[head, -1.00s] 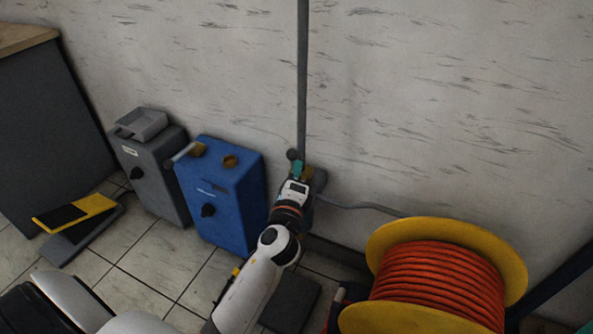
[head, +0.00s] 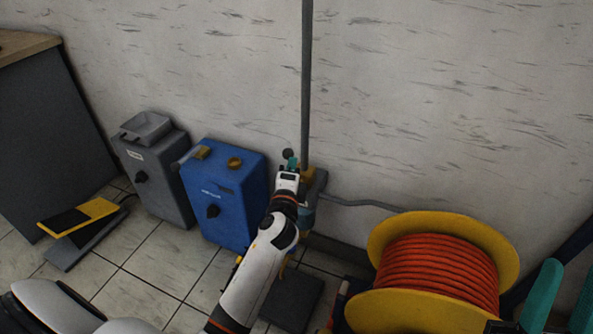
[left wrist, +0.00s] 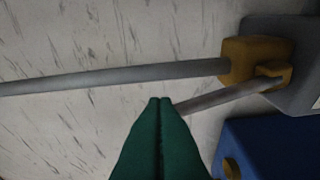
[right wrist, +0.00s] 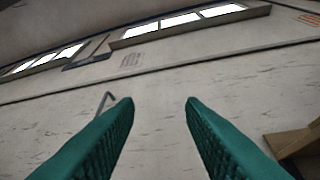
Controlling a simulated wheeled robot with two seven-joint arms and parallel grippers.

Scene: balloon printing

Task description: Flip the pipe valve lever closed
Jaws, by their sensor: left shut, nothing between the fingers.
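The valve has a yellow body (head: 309,175) at the foot of a grey vertical pipe (head: 306,80) in the head view. In the left wrist view the valve body (left wrist: 250,60) carries a grey lever (left wrist: 220,97), which runs at a slant beside the pipe (left wrist: 120,78). A dark round knob (head: 288,154) shows just above my left gripper (head: 291,165). My left gripper is shut and empty; its fingertips (left wrist: 160,100) are close to the lever's free end. I cannot tell whether they touch. My right gripper (right wrist: 160,103) is open and empty, well away from the valve.
A blue box (head: 238,185) and a grey box (head: 160,190) stand left of the valve. A yellow spool with orange cable (head: 435,265) stands to the right. A yellow and black pedal (head: 80,218) lies on the tiles. A thin grey pipe (head: 360,202) runs along the wall.

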